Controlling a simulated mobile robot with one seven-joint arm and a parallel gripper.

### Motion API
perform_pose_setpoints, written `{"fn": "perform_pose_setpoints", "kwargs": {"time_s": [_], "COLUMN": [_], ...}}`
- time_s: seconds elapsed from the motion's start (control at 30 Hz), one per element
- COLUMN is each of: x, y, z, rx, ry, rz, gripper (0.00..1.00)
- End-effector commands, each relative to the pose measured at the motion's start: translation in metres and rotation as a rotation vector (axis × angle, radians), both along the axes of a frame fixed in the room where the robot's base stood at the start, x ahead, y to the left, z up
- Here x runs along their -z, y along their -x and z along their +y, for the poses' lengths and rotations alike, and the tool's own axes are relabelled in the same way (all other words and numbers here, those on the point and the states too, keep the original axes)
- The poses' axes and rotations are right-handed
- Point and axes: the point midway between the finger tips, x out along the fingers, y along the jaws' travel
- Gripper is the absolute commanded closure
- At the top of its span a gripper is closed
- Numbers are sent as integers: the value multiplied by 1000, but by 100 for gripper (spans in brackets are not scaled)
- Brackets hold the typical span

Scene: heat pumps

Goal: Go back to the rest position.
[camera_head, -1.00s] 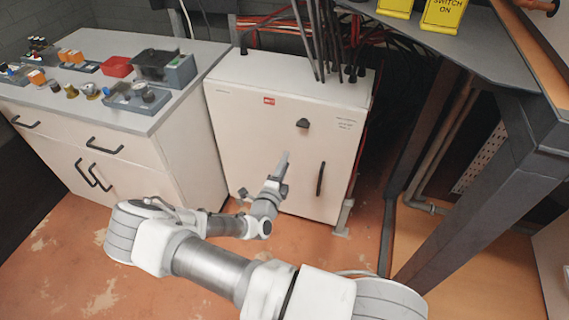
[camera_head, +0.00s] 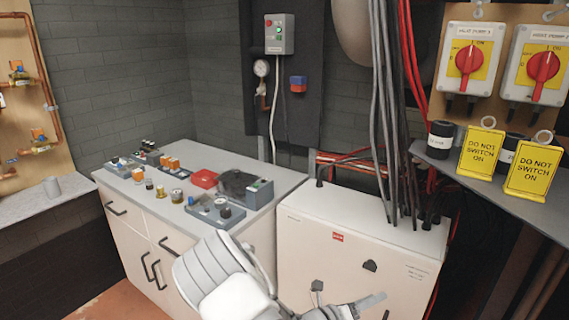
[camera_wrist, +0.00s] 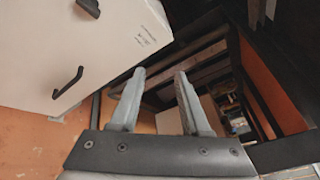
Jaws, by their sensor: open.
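My gripper (camera_wrist: 158,95) is open and empty in the wrist view, its two grey fingers apart with nothing between them. In the head view my arm enters from the bottom, and the gripper (camera_head: 368,303) shows at the lower edge in front of the white electrical cabinet (camera_head: 350,235). Part of the cabinet (camera_wrist: 60,45) also shows at the upper left of the wrist view, with its black handle. The gap between gripper and cabinet cannot be judged exactly.
A grey shelf (camera_head: 460,177) at right holds yellow signs (camera_head: 480,152) below red rotary switches (camera_head: 469,60). Cables rise from the cabinet.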

Motion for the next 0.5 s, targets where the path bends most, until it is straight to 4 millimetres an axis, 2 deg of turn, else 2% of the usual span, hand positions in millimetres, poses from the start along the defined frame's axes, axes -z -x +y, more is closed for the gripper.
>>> {"fn": "perform_pose_setpoints", "kwargs": {"time_s": [0.03,0.1,0.5], "x": [-12,-24,-85], "y": [6,16,75], "z": [-5,-10,-22], "rx": [60,140,594], "ry": [-65,-145,-567], "rz": [-54,-128,-542], "gripper": [54,54,54]}}
